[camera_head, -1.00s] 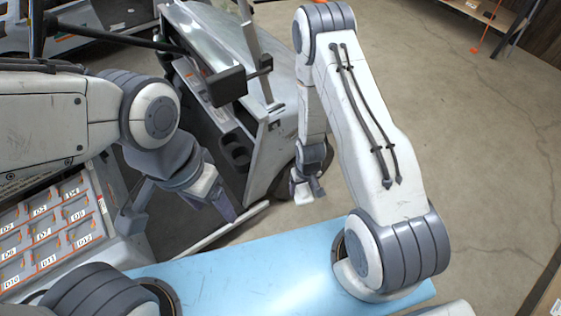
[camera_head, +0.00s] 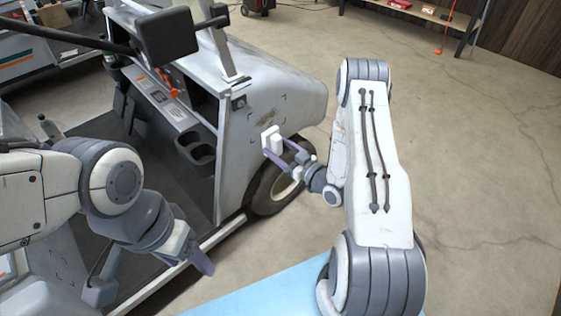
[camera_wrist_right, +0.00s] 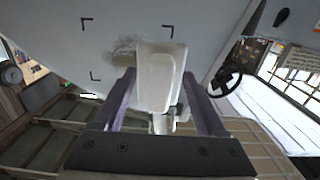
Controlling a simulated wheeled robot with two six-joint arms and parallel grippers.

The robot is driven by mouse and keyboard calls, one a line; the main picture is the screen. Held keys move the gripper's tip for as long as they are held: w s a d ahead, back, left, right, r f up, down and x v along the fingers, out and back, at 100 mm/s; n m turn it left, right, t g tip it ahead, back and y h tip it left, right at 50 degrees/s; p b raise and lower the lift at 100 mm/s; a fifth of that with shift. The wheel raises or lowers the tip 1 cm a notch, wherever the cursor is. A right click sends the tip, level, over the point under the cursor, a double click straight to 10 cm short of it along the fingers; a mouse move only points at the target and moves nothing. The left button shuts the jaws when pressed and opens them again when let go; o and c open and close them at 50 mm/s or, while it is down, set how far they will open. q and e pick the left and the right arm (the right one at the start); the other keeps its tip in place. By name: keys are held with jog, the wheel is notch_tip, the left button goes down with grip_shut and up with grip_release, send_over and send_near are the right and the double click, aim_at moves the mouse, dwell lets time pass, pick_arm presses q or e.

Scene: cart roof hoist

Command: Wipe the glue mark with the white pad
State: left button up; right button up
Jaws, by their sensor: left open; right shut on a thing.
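The white pad (camera_head: 272,139) is held between the fingers of my right gripper (camera_head: 278,152), close to the cart's pale side panel. It also shows in the right wrist view (camera_wrist_right: 158,78), upright between the two fingers. The glue mark (camera_head: 267,117) is a brownish smudge on the panel, inside dark corner brackets. In the right wrist view the mark (camera_wrist_right: 124,48) shows just left of the pad's top, and the pad may cover part of it. I cannot tell whether the pad touches the panel. My left gripper (camera_head: 196,262) is open and empty, low beside the cart's floor.
The cart (camera_head: 230,150) has a front wheel (camera_head: 275,188) below the panel and a dark mirror (camera_head: 165,36) on an arm above. A blue surface (camera_head: 265,293) lies in front of me. The concrete floor to the right is clear.

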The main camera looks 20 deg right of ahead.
jog(key=shift+d+r, duration=0.1)
jog(key=shift+r, duration=0.05)
jog(key=shift+w, duration=0.2)
pick_arm(q)
jog(key=shift+f+b, duration=0.35)
jog(key=shift+f, duration=0.35)
pick_arm(e)
jog(key=shift+x, duration=2.75)
pick_arm(q)
jog(key=shift+f, duration=0.15)
pick_arm(e)
jog(key=shift+x, duration=0.85)
jog(key=shift+r, duration=0.1)
